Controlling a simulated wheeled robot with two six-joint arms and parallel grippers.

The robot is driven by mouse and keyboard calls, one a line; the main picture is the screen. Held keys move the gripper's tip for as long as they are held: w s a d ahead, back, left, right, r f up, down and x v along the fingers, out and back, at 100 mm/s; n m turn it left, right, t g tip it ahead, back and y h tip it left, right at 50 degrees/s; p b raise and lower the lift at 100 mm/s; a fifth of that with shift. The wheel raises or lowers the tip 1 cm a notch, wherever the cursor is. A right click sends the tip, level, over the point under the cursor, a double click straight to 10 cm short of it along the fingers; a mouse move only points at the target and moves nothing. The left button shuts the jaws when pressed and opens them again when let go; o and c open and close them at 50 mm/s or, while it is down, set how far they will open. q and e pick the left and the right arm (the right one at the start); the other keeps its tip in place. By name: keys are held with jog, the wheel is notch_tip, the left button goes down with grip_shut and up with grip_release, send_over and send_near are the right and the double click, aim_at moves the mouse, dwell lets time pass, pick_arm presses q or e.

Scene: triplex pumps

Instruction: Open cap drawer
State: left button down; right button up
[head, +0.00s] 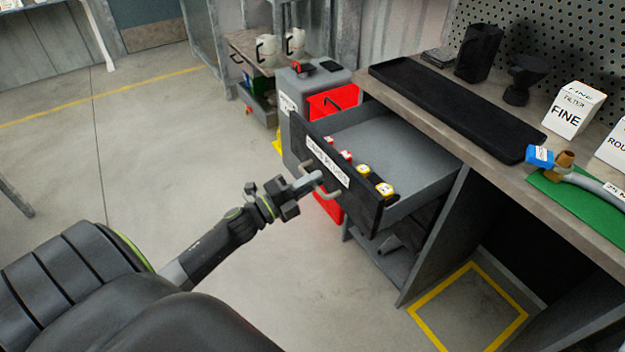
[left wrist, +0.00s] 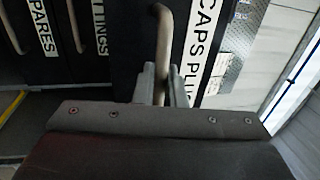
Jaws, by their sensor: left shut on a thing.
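The cap drawer (head: 345,190) is pulled well out from under the workbench. Its dark front carries a white label, which reads "CAPS PLU..." in the left wrist view (left wrist: 200,50). Red caps (head: 345,156) and yellow-and-white caps (head: 384,189) sit inside along the front; the rest of its grey floor is bare. My left gripper (head: 314,182) is shut on the drawer's handle (head: 335,193). In the left wrist view the fingers (left wrist: 162,85) stand on both sides of the handle bar (left wrist: 164,40). My right gripper is in neither view.
The workbench (head: 440,140) holds a black tray (head: 450,105), a FINE filter box (head: 575,110) and a green mat (head: 575,200). A grey cabinet with red drawers (head: 335,100) stands beside the open drawer. Floor to the left is clear. Drawers labelled SPARES (left wrist: 42,30) and FITTINGS (left wrist: 100,25) show in the left wrist view.

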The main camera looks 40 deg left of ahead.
pick_arm(q)
jog(key=shift+s+a, duration=0.15)
jog(key=shift+s, duration=0.1)
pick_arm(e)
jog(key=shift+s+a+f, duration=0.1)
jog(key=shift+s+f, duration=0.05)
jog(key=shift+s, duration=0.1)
pick_arm(q)
jog(key=shift+f, duration=0.1)
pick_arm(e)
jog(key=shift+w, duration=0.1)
pick_arm(q)
jog(key=c, duration=1.6)
grip_release()
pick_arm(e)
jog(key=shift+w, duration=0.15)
